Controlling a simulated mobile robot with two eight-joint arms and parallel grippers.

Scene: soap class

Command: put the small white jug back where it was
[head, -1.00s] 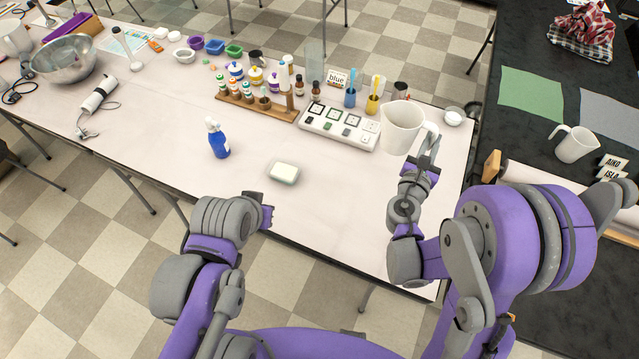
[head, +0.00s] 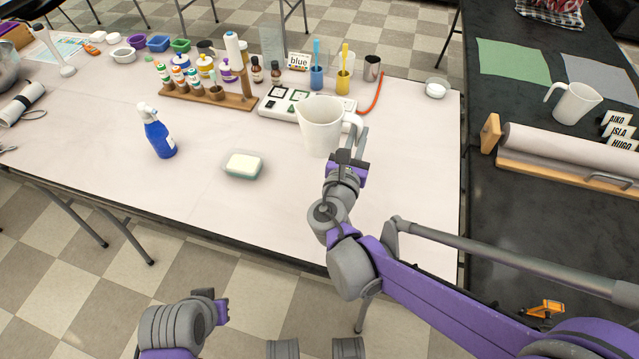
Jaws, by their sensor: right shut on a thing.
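A white jug (head: 319,127) with its handle to the right is upright over the white table, in front of the white panel with dark squares. My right gripper (head: 350,143) is shut on its handle side. I cannot tell whether the jug's base touches the table. A second white jug (head: 573,103) stands on the black counter at the right, its handle to the left. My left gripper (head: 222,308) is low in the view, off the table's front edge, with no jug near it; its fingers are too unclear to read.
The white panel (head: 270,112) lies just behind the held jug. A blue spray bottle (head: 160,137), a soap dish (head: 243,172) and a wooden bottle rack (head: 235,101) stand to its left. A paper roll (head: 570,152) lies on the black counter. The table's right front is clear.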

